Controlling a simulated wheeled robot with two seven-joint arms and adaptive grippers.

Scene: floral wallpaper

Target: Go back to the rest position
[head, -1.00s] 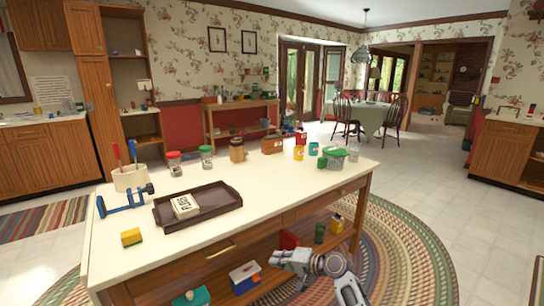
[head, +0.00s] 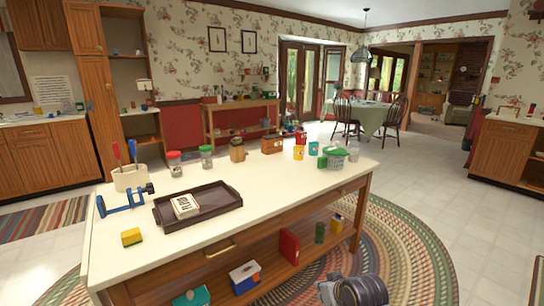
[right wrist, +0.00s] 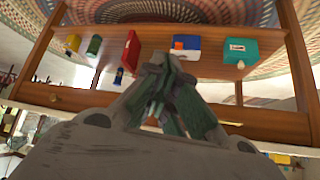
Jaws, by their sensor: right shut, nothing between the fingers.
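My right gripper (right wrist: 162,85) is shut and empty in the right wrist view, its fingers meeting in front of the lower shelf of the island. In the head view, part of my right arm (head: 354,290) shows at the bottom edge, in front of the island; the fingertips are hard to make out there. My left gripper is in neither view now.
The island (head: 270,205) carries a dark tray (head: 222,200), a blue clamp (head: 124,201) and several jars. Its lower shelf holds a red box (head: 289,246) and a blue-white box (head: 245,277). The floor at right (head: 440,195) is clear.

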